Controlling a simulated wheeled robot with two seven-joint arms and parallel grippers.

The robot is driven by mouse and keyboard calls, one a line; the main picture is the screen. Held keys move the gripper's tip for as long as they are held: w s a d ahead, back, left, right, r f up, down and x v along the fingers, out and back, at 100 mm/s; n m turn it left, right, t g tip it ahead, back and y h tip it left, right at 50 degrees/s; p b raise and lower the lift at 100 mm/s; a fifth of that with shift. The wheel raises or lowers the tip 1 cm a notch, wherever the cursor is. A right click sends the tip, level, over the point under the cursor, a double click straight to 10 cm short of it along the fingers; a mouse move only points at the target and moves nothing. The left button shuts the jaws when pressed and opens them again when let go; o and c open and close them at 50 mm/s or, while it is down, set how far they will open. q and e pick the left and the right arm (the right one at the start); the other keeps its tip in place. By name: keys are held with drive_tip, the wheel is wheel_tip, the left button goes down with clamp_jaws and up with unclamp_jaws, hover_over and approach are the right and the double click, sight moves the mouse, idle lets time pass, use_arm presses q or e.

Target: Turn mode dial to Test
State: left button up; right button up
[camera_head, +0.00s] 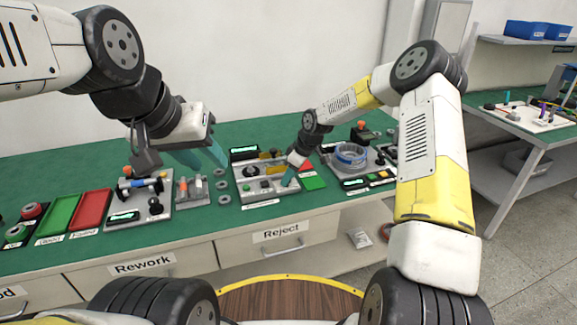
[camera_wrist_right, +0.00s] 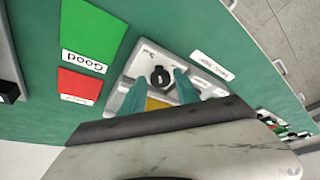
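The mode dial (camera_wrist_right: 160,76) is a black round knob on a light grey panel (camera_wrist_right: 127,82); the small lettering around it is too blurred to read. My right gripper (camera_wrist_right: 160,73) is open, with its two teal fingers on either side of the dial in the right wrist view; whether they touch it I cannot tell. In the head view my right gripper (camera_head: 289,177) is over the right part of the grey panel (camera_head: 247,197) and appears to hide the dial. My left gripper (camera_head: 205,158) is open and empty above the table, left of the panel.
A green pad (camera_wrist_right: 94,30) labelled Good and a red pad (camera_wrist_right: 79,87) lie beside the panel. A fixture with a blue-grey ring (camera_head: 350,155) stands to the right. Grey washers (camera_head: 222,185) and a small grey fixture (camera_head: 192,190) lie below my left gripper.

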drive_tip(key=shift+o, duration=0.7)
drive_tip(key=v, duration=0.7)
drive_tip(key=shift+r, duration=0.35)
drive_tip(key=shift+s+d, duration=0.1)
